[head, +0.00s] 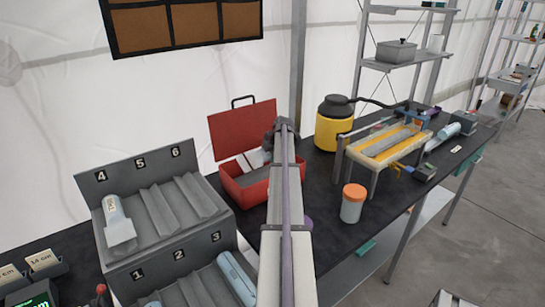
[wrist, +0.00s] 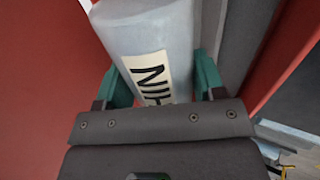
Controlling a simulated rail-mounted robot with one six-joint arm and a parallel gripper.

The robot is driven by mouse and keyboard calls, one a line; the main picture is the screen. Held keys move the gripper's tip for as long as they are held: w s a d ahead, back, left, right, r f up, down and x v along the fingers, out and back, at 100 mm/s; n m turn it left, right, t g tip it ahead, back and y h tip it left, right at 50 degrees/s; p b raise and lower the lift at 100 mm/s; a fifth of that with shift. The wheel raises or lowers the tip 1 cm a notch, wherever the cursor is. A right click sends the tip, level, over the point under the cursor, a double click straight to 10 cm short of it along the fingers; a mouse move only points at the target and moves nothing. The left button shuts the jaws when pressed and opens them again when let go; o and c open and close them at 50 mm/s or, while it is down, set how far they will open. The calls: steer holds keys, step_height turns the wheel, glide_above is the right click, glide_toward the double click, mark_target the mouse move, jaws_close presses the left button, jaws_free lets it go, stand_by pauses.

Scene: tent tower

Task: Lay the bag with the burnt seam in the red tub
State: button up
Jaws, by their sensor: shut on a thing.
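My gripper (wrist: 162,80) is shut on a pale grey-blue bag (wrist: 150,30) with a cream label whose visible letters read "NIH". The teal fingers press on both sides of the bag. No burnt seam shows on the visible part. The red tub (head: 258,192) stands open on the dark bench, with its red lid raised behind it. Red walls (wrist: 60,60) also flank the bag in the wrist view. In the head view my arm hides the gripper and part of the tub. Pale items (head: 254,159) show at the tub's opening; I cannot tell whether one is the held bag.
A grey numbered rack (head: 205,245) stands left of the tub, with a labelled bag (head: 116,222) in slot 4 and another bag (head: 236,279) below. Right of my arm are an orange-lidded jar (head: 352,205), a yellow canister (head: 334,128) and a yellow-railed stand (head: 385,145).

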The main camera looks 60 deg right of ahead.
steer(key=shift+r, duration=0.1)
step_height(320, 180, down, 8)
steer(key=b, duration=0.8)
steer(key=shift+s+a, duration=0.25)
steer(key=shift+a+b, duration=0.1)
steer(key=shift+b, duration=0.2)
steer(key=o, duration=0.9)
steer(key=shift+s, duration=0.1)
steer(key=shift+o, duration=0.5)
steer(key=shift+s+r+p, duration=0.1)
steer(key=shift+r+p, duration=0.1)
steer(key=shift+p, duration=0.25)
steer(key=shift+o, duration=0.9)
steer(key=p+v, duration=0.9)
steer(key=shift+r, duration=0.5)
steer(key=shift+s+r, duration=0.2)
